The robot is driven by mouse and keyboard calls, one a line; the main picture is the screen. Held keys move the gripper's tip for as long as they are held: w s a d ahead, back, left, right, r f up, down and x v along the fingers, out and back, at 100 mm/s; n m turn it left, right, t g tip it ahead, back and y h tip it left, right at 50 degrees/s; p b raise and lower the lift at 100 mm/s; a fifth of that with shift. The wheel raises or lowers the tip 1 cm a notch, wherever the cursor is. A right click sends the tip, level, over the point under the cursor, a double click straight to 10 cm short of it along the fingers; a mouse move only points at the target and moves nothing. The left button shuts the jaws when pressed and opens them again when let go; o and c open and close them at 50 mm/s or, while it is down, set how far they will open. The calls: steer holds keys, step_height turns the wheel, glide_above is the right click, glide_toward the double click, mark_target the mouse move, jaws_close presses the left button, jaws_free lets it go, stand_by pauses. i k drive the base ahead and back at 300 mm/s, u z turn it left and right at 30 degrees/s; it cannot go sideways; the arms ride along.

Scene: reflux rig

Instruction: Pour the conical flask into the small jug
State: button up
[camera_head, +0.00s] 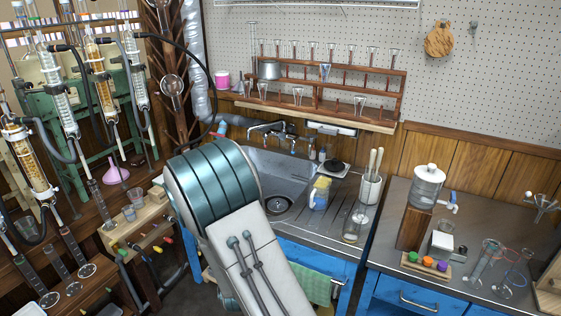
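My arm's thick teal-banded link fills the lower middle and covers the left part of the sink. My gripper's fingers are not in view, so I cannot see whether it holds anything.
The metal sink (283,170) has taps (272,131) behind it. A white utensil pot (369,189) stands right of the jug. The right counter holds a tapped glass jar (428,187) on a wooden stand, colored stoppers (427,263) and glassware. Condensers (57,93) crowd the left.

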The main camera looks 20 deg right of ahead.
mark_target(318, 185)
steer(key=z, duration=0.1)
steer(key=i, duration=0.8)
steer(key=z, duration=0.75)
steer(key=i, duration=0.35)
steer(key=z, duration=0.3)
steer(key=k, duration=1.2)
steer(key=u, duration=0.55)
steer(key=i, duration=1.5)
